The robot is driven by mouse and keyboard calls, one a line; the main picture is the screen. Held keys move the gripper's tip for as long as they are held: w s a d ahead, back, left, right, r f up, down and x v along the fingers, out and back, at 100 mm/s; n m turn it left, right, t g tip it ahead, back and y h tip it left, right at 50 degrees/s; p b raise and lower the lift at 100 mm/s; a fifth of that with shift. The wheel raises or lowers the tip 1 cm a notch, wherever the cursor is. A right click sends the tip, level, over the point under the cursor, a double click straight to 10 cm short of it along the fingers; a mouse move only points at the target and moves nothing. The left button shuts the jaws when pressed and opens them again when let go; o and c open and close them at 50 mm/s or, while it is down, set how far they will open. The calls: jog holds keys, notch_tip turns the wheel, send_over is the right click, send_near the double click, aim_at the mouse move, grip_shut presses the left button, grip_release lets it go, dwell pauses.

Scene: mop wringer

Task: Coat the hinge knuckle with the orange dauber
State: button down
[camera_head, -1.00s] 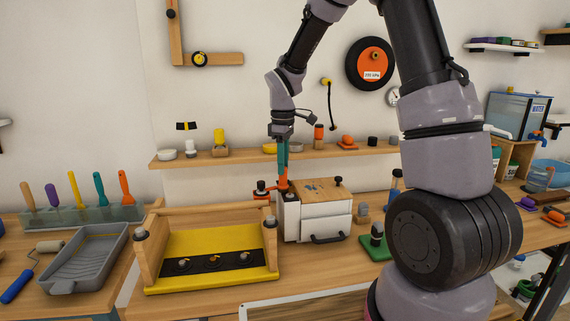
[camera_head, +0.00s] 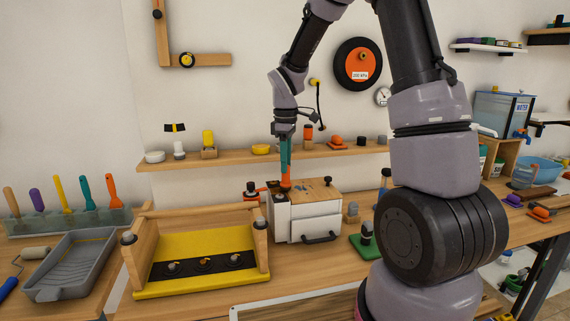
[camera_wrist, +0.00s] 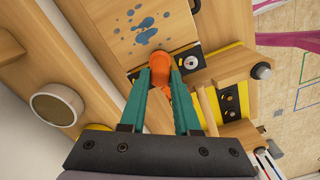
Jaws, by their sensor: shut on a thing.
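The orange dauber (camera_head: 286,183) is held between the teal fingers of my gripper (camera_head: 285,165). It points down over the left part of the wooden lid of a white box (camera_head: 315,225). In the wrist view the dauber (camera_wrist: 160,62) sits between the fingertips of my gripper (camera_wrist: 160,78), at the edge of the lid (camera_wrist: 120,22) with its blue blots. A black strip with a pale round fitting (camera_wrist: 191,62) lies just right of the dauber. I cannot clearly make out the hinge knuckle, nor whether the dauber's tip touches anything.
A yellow tray with wooden sides (camera_head: 205,245) stands left of the box. A small red and black item (camera_head: 251,191) stands behind the box's left corner. A wall shelf (camera_head: 225,158) with small items runs behind. A green-based block (camera_head: 366,241) stands right of the box.

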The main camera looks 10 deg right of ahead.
jog(key=shift+r, duration=3.4)
